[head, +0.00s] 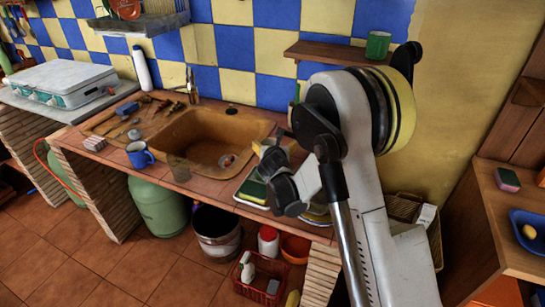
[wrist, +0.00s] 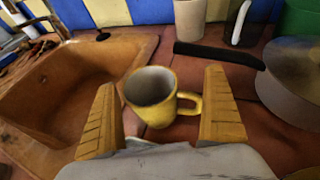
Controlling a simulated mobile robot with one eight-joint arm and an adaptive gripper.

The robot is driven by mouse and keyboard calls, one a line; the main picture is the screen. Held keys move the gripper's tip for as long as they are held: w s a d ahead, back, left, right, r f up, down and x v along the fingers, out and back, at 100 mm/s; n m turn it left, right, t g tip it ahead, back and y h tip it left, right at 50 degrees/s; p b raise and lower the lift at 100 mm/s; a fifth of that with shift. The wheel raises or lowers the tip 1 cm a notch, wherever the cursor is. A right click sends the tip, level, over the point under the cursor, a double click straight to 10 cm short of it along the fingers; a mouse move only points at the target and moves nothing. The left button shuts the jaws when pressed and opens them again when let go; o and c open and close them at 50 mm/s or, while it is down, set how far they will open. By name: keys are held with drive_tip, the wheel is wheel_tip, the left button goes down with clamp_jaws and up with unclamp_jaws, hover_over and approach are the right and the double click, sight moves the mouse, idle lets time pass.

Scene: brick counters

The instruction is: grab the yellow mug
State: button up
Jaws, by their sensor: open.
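The yellow mug (wrist: 157,111) stands upright on the tiled counter in the wrist view, with its dark opening towards me and its handle pointing right. My gripper (wrist: 160,82) is open, with one yellowish finger to the left of the mug and the other to the right, by the handle. The mug is between the fingers in the picture; I cannot tell how far down they reach beside it. In the head view my arm and gripper hide most of that part of the counter, and I cannot make out the mug clearly.
The orange sink (head: 205,135) lies left of my gripper. A pan with a black handle (wrist: 215,54) lies close on the right. A pale cup (wrist: 188,18) stands behind. A blue mug (head: 139,154) is left of the sink. A shelf (head: 325,52) with a green mug (head: 378,45) is above.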

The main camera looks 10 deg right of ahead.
drive_tip(key=shift+r, duration=0.1)
drive_tip(key=c, duration=1.6)
drive_tip(key=shift+r, duration=0.1)
drive_tip(key=shift+c, duration=0.2)
